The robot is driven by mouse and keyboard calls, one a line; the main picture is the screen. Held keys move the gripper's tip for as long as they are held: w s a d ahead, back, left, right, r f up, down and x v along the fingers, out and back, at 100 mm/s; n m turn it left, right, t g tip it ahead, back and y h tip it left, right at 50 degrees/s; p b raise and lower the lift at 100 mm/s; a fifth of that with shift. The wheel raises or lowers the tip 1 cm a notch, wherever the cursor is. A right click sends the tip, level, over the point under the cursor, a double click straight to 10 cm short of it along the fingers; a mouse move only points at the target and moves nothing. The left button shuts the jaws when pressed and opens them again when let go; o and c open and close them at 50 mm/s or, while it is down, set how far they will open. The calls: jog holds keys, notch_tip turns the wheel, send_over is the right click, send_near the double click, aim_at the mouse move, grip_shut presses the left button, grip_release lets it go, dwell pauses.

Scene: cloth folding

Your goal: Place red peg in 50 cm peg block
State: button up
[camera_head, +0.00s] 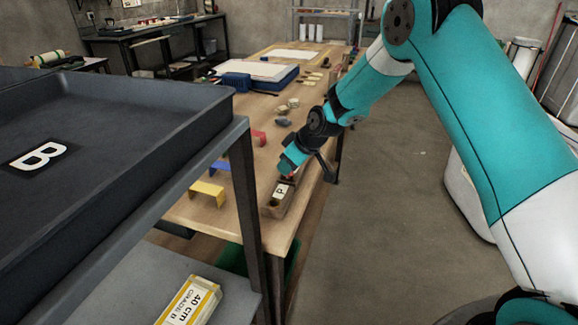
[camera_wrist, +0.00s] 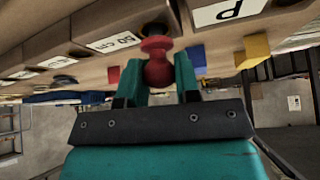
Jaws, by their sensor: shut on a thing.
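My gripper (camera_wrist: 160,78) is shut on the red peg (camera_wrist: 156,62), which sits between its two teal fingers in the wrist view. The peg's end is close to a row of brown blocks; I cannot tell whether it touches one or sits in a hole. One brown block (camera_wrist: 75,30) has a white label (camera_wrist: 113,41) that seems to read 50 cm, though it is small and blurred. In the head view my gripper (camera_head: 290,163) is low over the table's right edge, beside a brown block (camera_head: 276,212) with a lettered label.
Yellow (camera_head: 207,190), blue (camera_head: 218,167) and red (camera_head: 259,137) bracket-like pieces stand on the wooden table (camera_head: 235,215). A dark shelf tray (camera_head: 110,120) marked B fills the left. A 40 cm box (camera_head: 190,302) lies below it.

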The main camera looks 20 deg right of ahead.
jog(key=shift+f, duration=0.55)
jog(key=o, duration=0.9)
jog(key=shift+o, duration=0.2)
jog(key=shift+r, duration=0.1)
jog(key=v, duration=1.1)
jog(key=s+a+r+g, duration=0.1)
jog(key=s+a+r, duration=0.35)
jog(key=s, duration=0.45)
jog(key=s+a+r+g, duration=0.25)
jog(key=s+r, duration=0.25)
jog(key=s, duration=0.3)
jog(key=s+a+r+m+g, duration=0.1)
jog(key=s, duration=1.6)
jog(key=shift+s+a+m+b, duration=0.2)
jog(key=shift+s+m+b, duration=0.15)
jog(key=shift+b, duration=0.1)
